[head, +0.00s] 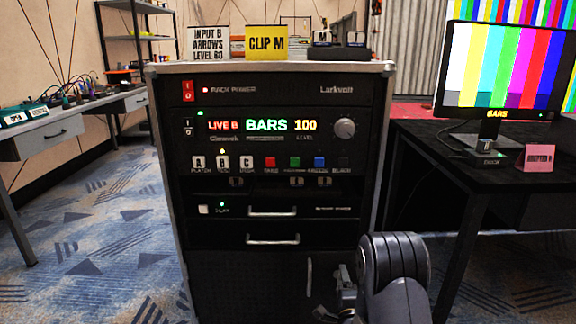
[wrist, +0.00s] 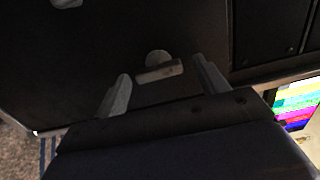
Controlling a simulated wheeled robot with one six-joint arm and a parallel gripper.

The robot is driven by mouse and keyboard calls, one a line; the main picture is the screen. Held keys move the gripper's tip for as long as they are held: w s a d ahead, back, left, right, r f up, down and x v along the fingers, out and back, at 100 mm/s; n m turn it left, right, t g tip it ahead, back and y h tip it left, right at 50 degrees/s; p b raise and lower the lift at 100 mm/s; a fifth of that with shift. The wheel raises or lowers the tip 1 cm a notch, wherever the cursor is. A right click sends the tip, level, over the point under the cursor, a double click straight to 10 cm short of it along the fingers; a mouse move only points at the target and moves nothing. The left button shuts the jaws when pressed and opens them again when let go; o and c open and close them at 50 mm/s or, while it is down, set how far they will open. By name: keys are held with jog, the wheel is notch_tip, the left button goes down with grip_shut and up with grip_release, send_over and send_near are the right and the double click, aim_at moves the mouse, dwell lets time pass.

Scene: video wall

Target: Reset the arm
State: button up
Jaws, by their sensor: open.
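My arm rises at the lower right of the head view, in front of the rack's lower right part. My gripper (head: 335,304) is at the lower edge there, partly cut off and dark against the rack. In the wrist view my gripper (wrist: 163,88) has its two grey fingers spread apart with nothing between them. Beyond the fingers is a dark panel with a small pale handle-like piece (wrist: 160,70); I cannot tell whether it is near or touching.
The equipment rack (head: 378,130) shows LIVE B, BARS and 100. Cards and small items stand on its top. A monitor (head: 500,65) with colour bars stands on a black table (head: 430,150) at right. A workbench (head: 75,112) stands at left. Carpet is clear between workbench and rack.

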jog(key=n, duration=1.8)
jog(key=shift+a+r, duration=0.2)
jog(key=shift+a, duration=0.05)
jog(key=shift+s+p, duration=0.55)
jog(key=shift+s, duration=0.75)
jog(key=shift+r, duration=0.15)
